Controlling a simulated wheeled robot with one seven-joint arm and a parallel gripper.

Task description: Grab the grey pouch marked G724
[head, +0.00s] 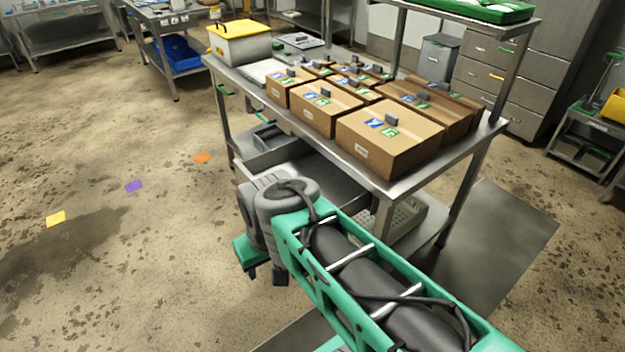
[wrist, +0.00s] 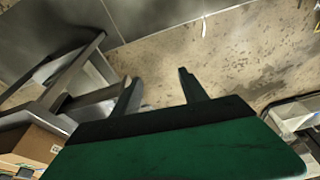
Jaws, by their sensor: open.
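I cannot make out a pouch marked G724; no such marking is readable in either view. Small dark grey pieces, such as the one on the front box (head: 391,119), stand on the cardboard boxes (head: 385,150) on the steel table (head: 402,188); I cannot tell what they are. My gripper (wrist: 155,76) is open in the wrist view, its two dark fingers apart with nothing between them, above bare floor. In the head view, my arm's end is low in front of the table, apart from the boxes.
A white bin with a yellow lid (head: 240,42) stands at the table's far left end. Grey trays (head: 275,140) sit on the lower shelf. A green tray (head: 490,10) is on the upper shelf. The floor at left is open, with yellow, purple and orange markers.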

